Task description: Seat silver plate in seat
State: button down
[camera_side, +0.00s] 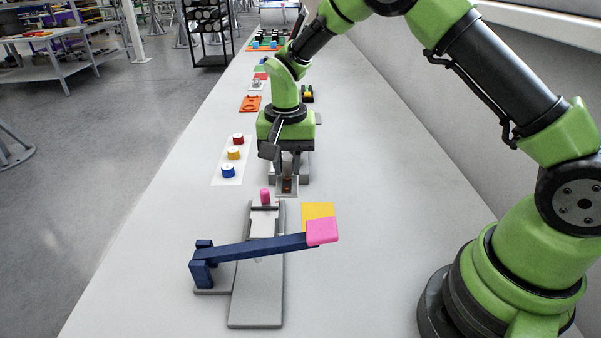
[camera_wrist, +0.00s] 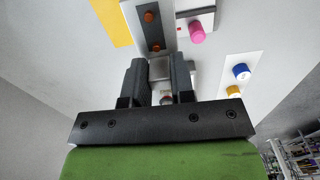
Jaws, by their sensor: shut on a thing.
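My gripper (camera_side: 288,172) points down over the bench, just beyond the grey fixture. In the wrist view its two dark fingers (camera_wrist: 159,70) are shut on a small silver plate (camera_wrist: 158,68), seen nearly edge-on between the fingertips. Just past the fingertips is a dark recessed strip with two orange-brown round spots (camera_wrist: 152,28), set in a pale grey block; it looks like the seat. The strip also shows below the fingers in the side view (camera_side: 287,186). The fingers hide most of the plate, and I cannot tell whether it touches the block.
A grey fixture (camera_side: 257,300) with a navy lever arm (camera_side: 255,248), pink-ended, stands nearer the camera. A pink knob (camera_side: 264,195) and a yellow patch (camera_side: 318,211) are close by. A white strip with red, yellow and blue knobs (camera_side: 233,154) lies left. Bench right of the gripper is clear.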

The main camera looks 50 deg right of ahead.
jog(key=w+a, duration=0.2)
jog(key=a, duration=0.3)
send_over(264, 215)
jog(key=shift+f, duration=2.9)
jog(key=shift+f, duration=0.75)
jog(key=shift+c, duration=2.4)
grip_release()
notch_tip(264, 215, up, 7)
